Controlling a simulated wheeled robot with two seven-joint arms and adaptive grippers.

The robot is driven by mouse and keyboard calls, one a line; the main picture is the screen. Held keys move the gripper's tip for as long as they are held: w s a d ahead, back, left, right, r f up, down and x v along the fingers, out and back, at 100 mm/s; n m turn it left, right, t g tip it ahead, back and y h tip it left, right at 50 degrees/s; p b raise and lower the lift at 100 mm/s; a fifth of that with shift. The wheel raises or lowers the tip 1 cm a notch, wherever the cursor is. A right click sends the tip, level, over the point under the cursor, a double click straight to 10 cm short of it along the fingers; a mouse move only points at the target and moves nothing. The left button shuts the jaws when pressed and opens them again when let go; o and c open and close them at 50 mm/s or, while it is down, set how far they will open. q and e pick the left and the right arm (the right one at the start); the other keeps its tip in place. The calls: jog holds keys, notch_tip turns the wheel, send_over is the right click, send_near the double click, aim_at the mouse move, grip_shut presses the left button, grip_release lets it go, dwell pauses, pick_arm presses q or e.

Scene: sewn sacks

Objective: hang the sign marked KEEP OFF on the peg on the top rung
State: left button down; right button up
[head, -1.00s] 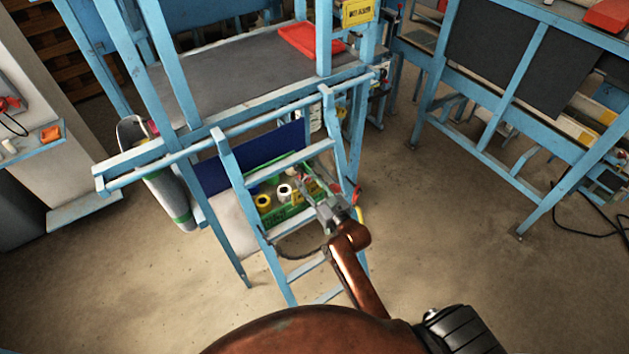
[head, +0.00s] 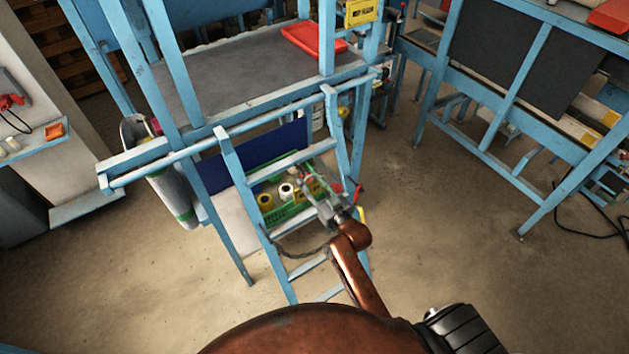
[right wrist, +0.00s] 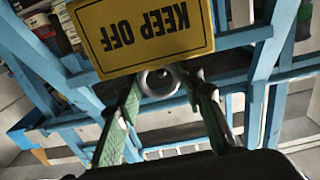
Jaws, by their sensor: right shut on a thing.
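The yellow sign marked KEEP OFF (right wrist: 145,32) fills the top of the right wrist view, its lettering upside down there. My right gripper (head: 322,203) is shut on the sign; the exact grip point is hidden. In the right wrist view its green-padded fingers (right wrist: 160,100) reach up to the sign's lower edge. The blue ladder (head: 232,172) stands ahead, and my gripper is in front of it, below its top rung (head: 290,161) and to the right. I cannot make out the peg on the top rung. My left gripper is out of view.
A green crate (head: 290,213) with yellow and white rolls sits behind the ladder. A blue workbench with a grey top (head: 235,75) and red tray (head: 312,39) stands beyond. Another yellow sign (head: 362,12) is on a post.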

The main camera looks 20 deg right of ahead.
aim_at(302, 172)
jog(key=shift+w+a+r, duration=0.2)
jog(key=shift+a, duration=0.1)
jog(key=shift+w, duration=0.35)
dwell(0.3)
jog(key=shift+w+f, duration=0.1)
jog(key=shift+w, duration=0.4)
jog(key=shift+w, duration=0.35)
jog(key=shift+w, duration=0.5)
jog(key=shift+w+a+f, duration=0.1)
jog(key=shift+w+f, duration=0.05)
jog(key=shift+w, duration=0.3)
dwell(0.3)
jog(key=shift+w+f, duration=0.1)
jog(key=shift+f, duration=0.1)
dwell(0.3)
